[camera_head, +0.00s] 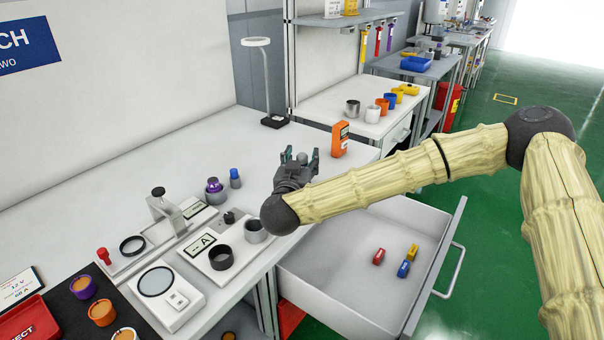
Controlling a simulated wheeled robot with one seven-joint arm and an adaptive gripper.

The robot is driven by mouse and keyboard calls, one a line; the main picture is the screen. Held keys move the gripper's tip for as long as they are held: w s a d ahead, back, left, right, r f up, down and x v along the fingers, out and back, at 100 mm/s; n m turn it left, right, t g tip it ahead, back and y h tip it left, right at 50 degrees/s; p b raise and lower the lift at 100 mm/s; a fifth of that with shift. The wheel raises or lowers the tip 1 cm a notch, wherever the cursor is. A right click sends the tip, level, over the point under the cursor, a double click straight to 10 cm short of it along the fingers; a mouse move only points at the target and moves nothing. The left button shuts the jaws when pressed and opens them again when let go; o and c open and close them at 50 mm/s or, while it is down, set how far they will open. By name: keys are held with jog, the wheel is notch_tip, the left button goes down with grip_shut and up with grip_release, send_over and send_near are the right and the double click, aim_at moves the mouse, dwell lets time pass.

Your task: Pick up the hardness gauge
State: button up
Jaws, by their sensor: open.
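An orange handheld device with a small dark display, which appears to be the hardness gauge (340,140), stands upright on the white bench near its right edge. My gripper (299,155) is open, its fingers pointing away toward the back of the bench. It is to the left of the orange device and nearer the camera, apart from it. A small greyish-teal piece shows around the fingers; I cannot tell whether it is part of the gripper.
An open drawer (335,262) with small red, blue and yellow blocks juts out below my arm. A desk lamp (273,120) stands behind. A purple-topped grey part (214,191), a blue-topped part (235,178) and test fixtures (222,257) crowd the left bench.

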jog(key=shift+w+d, duration=0.15)
jog(key=shift+w, duration=0.5)
jog(key=shift+c, duration=0.2)
jog(key=shift+r, duration=0.1)
grip_shut()
